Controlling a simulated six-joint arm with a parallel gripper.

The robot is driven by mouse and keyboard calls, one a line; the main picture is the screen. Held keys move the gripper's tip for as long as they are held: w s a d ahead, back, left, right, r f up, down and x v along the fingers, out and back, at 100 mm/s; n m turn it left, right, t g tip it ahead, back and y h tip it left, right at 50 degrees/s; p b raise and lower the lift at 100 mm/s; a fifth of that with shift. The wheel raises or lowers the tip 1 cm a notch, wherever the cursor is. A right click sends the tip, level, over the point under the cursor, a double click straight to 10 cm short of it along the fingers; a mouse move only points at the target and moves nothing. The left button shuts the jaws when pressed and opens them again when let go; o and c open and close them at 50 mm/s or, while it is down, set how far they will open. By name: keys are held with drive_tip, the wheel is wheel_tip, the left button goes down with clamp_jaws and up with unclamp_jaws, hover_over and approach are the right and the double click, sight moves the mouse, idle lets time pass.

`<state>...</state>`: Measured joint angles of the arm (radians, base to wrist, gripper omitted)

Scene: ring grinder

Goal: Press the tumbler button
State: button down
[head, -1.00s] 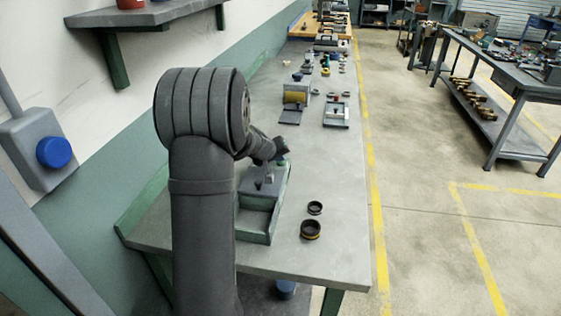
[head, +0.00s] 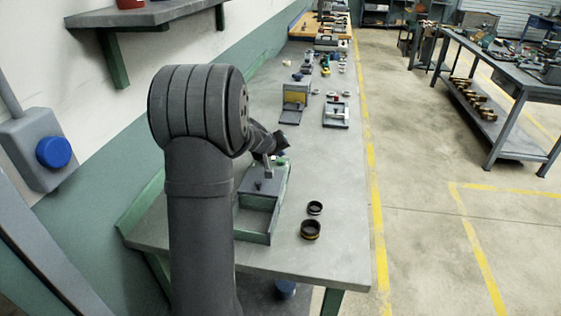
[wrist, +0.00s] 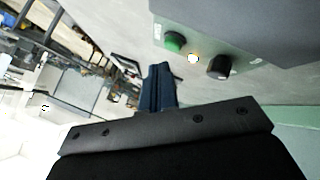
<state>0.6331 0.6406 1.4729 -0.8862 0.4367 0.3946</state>
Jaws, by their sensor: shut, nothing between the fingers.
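In the wrist view a grey-green panel carries a round green button (wrist: 175,41), a small glowing yellowish lamp (wrist: 193,58) and a black knob (wrist: 219,67). My gripper (wrist: 158,68) is shut and empty. Its dark blue fingertips appear just below and left of the green button in the picture, with no clear contact. In the head view my dark wrist hangs over the far end of a green-edged grey unit (head: 272,222); the fingertips are hard to make out there.
Two dark rings, one small (head: 315,208) and one larger (head: 311,230), lie on the grey bench (head: 335,255) right of the unit. A yellow-fronted device (head: 296,97) and a small fixture (head: 336,115) stand farther back. The bench's right side near the rings is otherwise clear.

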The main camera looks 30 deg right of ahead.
sight(279, 166)
drive_tip(key=shift+r, duration=2.45)
drive_tip(key=c, duration=1.6)
unclamp_jaws()
drive_tip(key=shift+s+a+r, duration=0.1)
drive_tip(key=shift+s+r, duration=0.05)
drive_tip(key=shift+r, duration=0.05)
drive_tip(key=o, duration=1.4)
drive_tip(key=s+a+r+m, duration=0.1)
drive_tip(key=s+a+r, duration=0.1)
drive_tip(key=s+a+r+m+y, duration=0.1)
drive_tip(key=s+a+r, duration=0.1)
drive_tip(key=a, duration=0.1)
drive_tip(key=s+a+r+m+g+y, duration=0.1)
drive_tip(key=s+a+r, duration=0.1)
drive_tip(key=shift+a+r+m, duration=0.3)
drive_tip(key=shift+a+m, duration=0.05)
drive_tip(key=shift+m, duration=0.05)
drive_tip(key=shift+o, duration=1)
drive_tip(key=s+a+r+m+y, duration=0.1)
drive_tip(key=s+a+r+y, duration=0.1)
drive_tip(key=a, duration=0.5)
drive_tip(key=shift+s+a+r+m+y, duration=0.35)
drive_tip(key=shift+s+r, duration=0.3)
drive_tip(key=shift+s, duration=0.35)
drive_tip(key=x, duration=0.9)
drive_tip(key=shift+w+a+f, duration=0.1)
drive_tip(key=shift+a+f, duration=0.05)
drive_tip(key=shift+f, duration=0.3)
drive_tip(key=shift+r, duration=0.1)
